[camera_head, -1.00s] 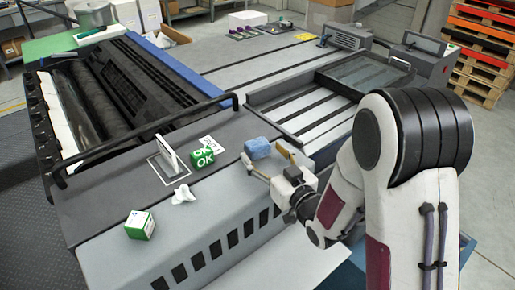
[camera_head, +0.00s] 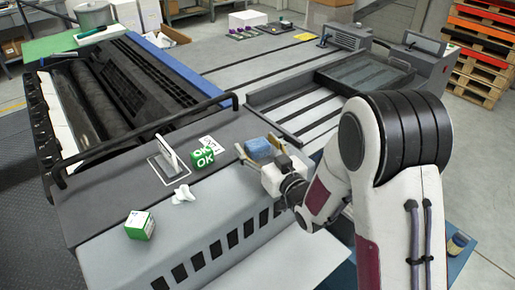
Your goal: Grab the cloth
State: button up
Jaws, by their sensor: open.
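The cloth (camera_head: 260,149) is a small blue folded block on the grey machine top, near its right edge. My gripper (camera_head: 257,149) is open, with one tan finger to the left of the cloth and the other to its right. The cloth lies between the fingers. I cannot tell whether either finger touches it. The gripper's body hides part of the cloth's near side.
Crumpled white paper (camera_head: 183,194) and another green-and-white box (camera_head: 140,225) lie nearer. A black rail (camera_head: 150,135) runs behind them.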

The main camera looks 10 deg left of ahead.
aim_at(258, 143)
jog(key=c, duration=1)
jog(key=shift+c, duration=0.2)
jog(key=shift+r, duration=0.15)
jog(key=shift+r, duration=4.85)
